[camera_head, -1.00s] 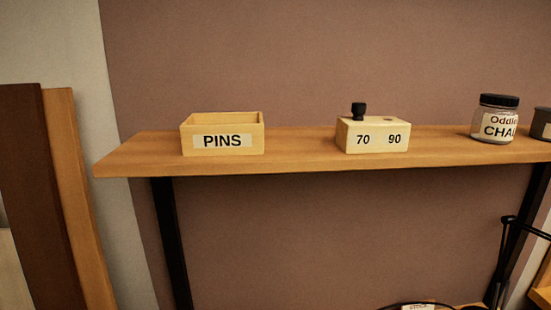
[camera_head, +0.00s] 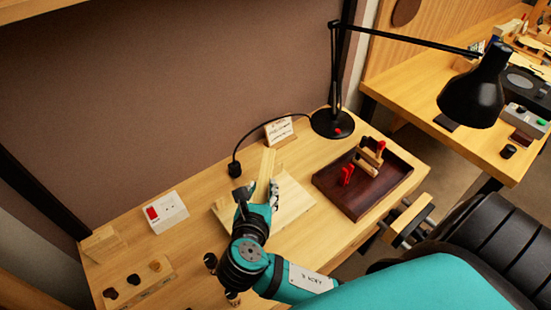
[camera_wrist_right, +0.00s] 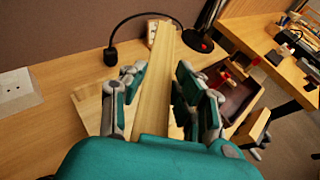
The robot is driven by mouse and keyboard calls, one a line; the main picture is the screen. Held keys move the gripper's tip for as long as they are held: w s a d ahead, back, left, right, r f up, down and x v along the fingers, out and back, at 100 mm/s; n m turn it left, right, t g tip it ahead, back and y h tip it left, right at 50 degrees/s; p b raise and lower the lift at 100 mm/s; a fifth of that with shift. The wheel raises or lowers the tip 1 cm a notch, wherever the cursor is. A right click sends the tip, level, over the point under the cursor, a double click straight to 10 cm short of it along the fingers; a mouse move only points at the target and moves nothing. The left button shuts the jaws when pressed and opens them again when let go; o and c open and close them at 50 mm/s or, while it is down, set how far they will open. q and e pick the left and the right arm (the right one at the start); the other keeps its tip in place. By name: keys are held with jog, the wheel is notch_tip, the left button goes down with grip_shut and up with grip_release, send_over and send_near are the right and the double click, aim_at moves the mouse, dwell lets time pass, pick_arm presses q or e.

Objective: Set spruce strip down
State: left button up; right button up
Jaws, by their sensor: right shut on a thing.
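The spruce strip (camera_head: 266,165) is a long pale piece of wood, pointing away toward the back of the bench. My right gripper (camera_head: 259,191) is shut on its near part, over a pale board (camera_head: 297,206) on the bench. In the right wrist view the strip (camera_wrist_right: 154,90) runs between the fingers of my right gripper (camera_wrist_right: 157,88), and its far end sticks out beyond them. I cannot tell whether the strip touches the board. My left gripper is not in view.
A dark tray (camera_head: 334,199) with red-handled clamps stands right of the board. A black lamp (camera_head: 333,124) and a small card (camera_head: 279,131) are behind. A white switch box (camera_head: 166,212) and a holder with dark round items (camera_head: 140,285) are left. Bare bench lies between.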

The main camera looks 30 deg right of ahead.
jog(key=s+d+f+m+g+h+p, duration=0.4)
jog(key=s+d+f+m+g+p, duration=0.5)
jog(key=d, duration=0.5)
jog(key=s+f, duration=0.2)
jog(key=s, duration=0.1)
jog(key=shift+h+p, duration=0.4)
jog(key=b, duration=0.2)
send_over(274, 227)
jog(key=shift+a+f, duration=0.15)
jog(key=shift+f, duration=0.7)
notch_tip(274, 227, down, 3)
jog(key=b, duration=0.3)
jog(key=shift+r, duration=0.15)
